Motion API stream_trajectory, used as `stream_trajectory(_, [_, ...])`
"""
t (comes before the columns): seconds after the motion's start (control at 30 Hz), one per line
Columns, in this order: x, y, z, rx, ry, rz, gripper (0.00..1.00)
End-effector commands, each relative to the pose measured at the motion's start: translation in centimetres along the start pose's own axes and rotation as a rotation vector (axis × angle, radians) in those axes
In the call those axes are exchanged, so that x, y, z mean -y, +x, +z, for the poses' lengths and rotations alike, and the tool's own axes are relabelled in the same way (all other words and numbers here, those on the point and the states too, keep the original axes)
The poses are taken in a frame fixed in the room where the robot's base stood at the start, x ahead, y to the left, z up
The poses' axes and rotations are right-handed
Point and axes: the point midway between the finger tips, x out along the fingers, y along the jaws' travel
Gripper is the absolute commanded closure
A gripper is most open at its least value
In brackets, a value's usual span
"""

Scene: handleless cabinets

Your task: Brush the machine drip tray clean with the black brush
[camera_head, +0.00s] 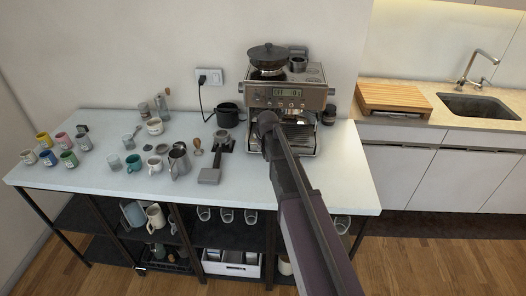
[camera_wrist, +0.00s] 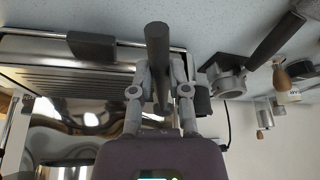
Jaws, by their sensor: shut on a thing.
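The espresso machine (camera_head: 290,97) stands at the back of the white counter. Its drip tray (camera_head: 301,137) is partly hidden behind my arm; its slatted top shows in the wrist view (camera_wrist: 70,82) at the left. My gripper (camera_head: 268,138) is in front of the machine's left side. In the wrist view my gripper (camera_wrist: 160,82) is shut on the black brush (camera_wrist: 157,38), a dark cylindrical shape between the fingers, just beside the tray's right end in that picture. The brush's bristles cannot be made out, nor whether it touches the tray.
Several cups fill the counter's left part. The counter's right front (camera_head: 348,180) is clear. A wooden board (camera_head: 393,97) lies near the sink (camera_head: 478,106).

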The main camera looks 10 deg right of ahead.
Motion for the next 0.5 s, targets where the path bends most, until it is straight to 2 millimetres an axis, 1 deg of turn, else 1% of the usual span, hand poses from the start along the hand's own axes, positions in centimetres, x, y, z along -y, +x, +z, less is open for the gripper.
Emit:
stream_trajectory(0.2, [-0.3,0.7,-1.2,0.0,-0.001,0.0,1.0])
stream_trajectory(0.5, [-0.7,1.4,-2.3,0.0,-0.001,0.0,1.0])
